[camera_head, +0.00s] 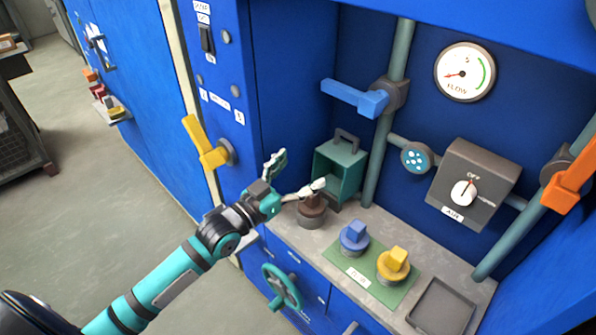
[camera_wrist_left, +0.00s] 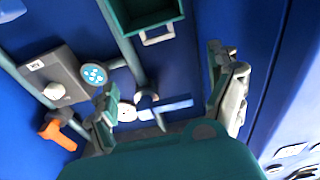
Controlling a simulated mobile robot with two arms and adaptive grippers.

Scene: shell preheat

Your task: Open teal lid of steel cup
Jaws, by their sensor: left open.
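I cannot make out a steel cup with a teal lid in either view. My left gripper (camera_head: 297,177) is open, its two fingers spread, above the left end of the grey counter. Its lower finger is over or just in front of a brown round piece (camera_head: 312,213) and partly hides it; whether they touch I cannot tell. A teal open-fronted box (camera_head: 338,174) with a dark top handle stands just behind the gripper. In the left wrist view the open fingers (camera_wrist_left: 168,95) show nothing between them, and the teal box (camera_wrist_left: 150,15) is at the top. My right gripper is not in view.
A blue-knobbed piece (camera_head: 354,238) and a yellow-knobbed piece (camera_head: 393,264) stand on a green mat (camera_head: 341,265). A grey tray (camera_head: 443,306) lies at the counter's right. A blue lever (camera_head: 356,98), pipes and a dark dial box (camera_head: 474,184) occupy the back.

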